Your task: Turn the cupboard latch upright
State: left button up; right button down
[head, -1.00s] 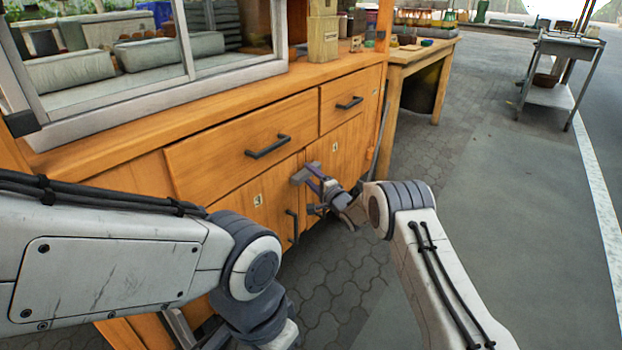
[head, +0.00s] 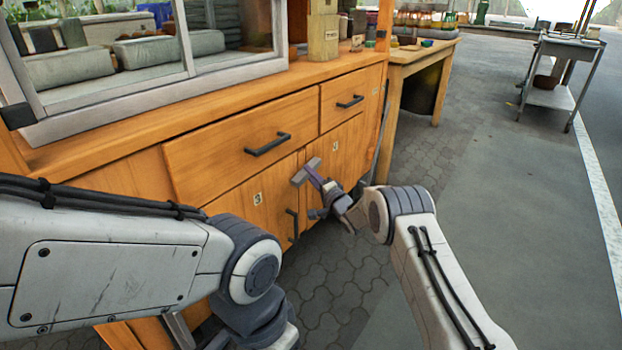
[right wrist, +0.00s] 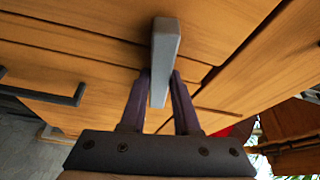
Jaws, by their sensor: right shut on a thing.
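The cupboard latch is a grey bar (head: 306,172) on the front of the wooden cupboard (head: 215,160), near the seam between two doors below the drawers. In the head view it slants, its right end higher than its left. In the right wrist view the latch (right wrist: 165,50) lies between my fingers, which cover part of its near end. My right gripper (head: 317,178) is shut on the latch; its two dark purple fingers (right wrist: 158,98) flank the bar. My left arm shows at the lower left, but its gripper is out of view.
A dark door handle (head: 292,226) is just below the latch, and a drawer handle (head: 268,144) is above and to the left. A wooden table (head: 412,62) and a metal cart (head: 560,60) stand farther back. Paved floor (head: 480,150) is free on the right.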

jog(key=shift+w+d+f+n+g+y+b, duration=0.1)
jog(key=shift+n+g+y+b, duration=0.4)
jog(key=shift+n+y+b, duration=1.65)
jog(key=shift+w+d+f+n+g+y+b, duration=0.15)
jog(key=shift+n+g+y+b, duration=0.4)
jog(key=shift+n+b, duration=3.05)
jog(key=shift+f+n+g+y+b, duration=0.1)
jog(key=shift+n+g+y+b, duration=0.35)
jog(key=shift+n+y+b, duration=2.4)
jog(key=n+h+p, duration=0.2)
jog(key=n+h, duration=0.1)
jog(key=shift+p, duration=0.4)
jog(key=c, duration=0.6)
grip_release()
jog(key=shift+c, duration=0.2)
